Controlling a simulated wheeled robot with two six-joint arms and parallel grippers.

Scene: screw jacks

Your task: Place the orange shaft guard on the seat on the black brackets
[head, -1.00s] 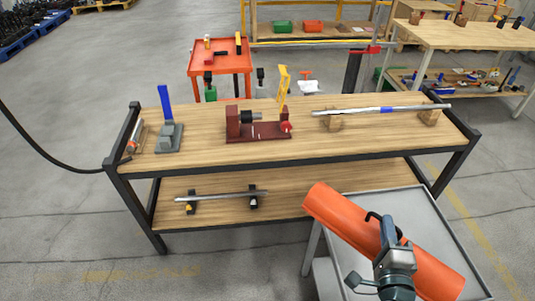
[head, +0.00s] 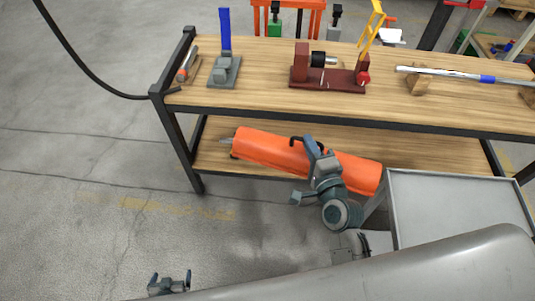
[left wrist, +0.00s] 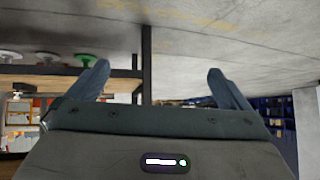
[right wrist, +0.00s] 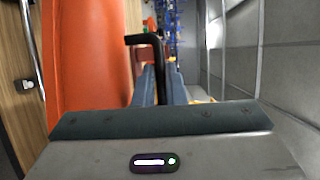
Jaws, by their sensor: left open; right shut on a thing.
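The orange shaft guard (head: 268,149) is a long half-round cover with a black handle (head: 296,139). My right gripper (head: 312,148) is shut on that handle and holds the guard in front of the lower shelf (head: 216,133). In the right wrist view the guard (right wrist: 85,55) runs along the left, and the handle (right wrist: 139,39) rises between the fingers. A metal shaft end (head: 226,141) shows just past the guard's left end. The guard hides most of the shaft and the black brackets. My left gripper (head: 170,275) is open and empty, low at the bottom left.
The bench top (head: 265,84) above the shelf carries a grey block with a blue upright (head: 225,68), a dark red fixture (head: 326,77) and a silver rod (head: 457,75) on wooden blocks. A grey cart (head: 455,212) stands at the right. Floor at the left is clear.

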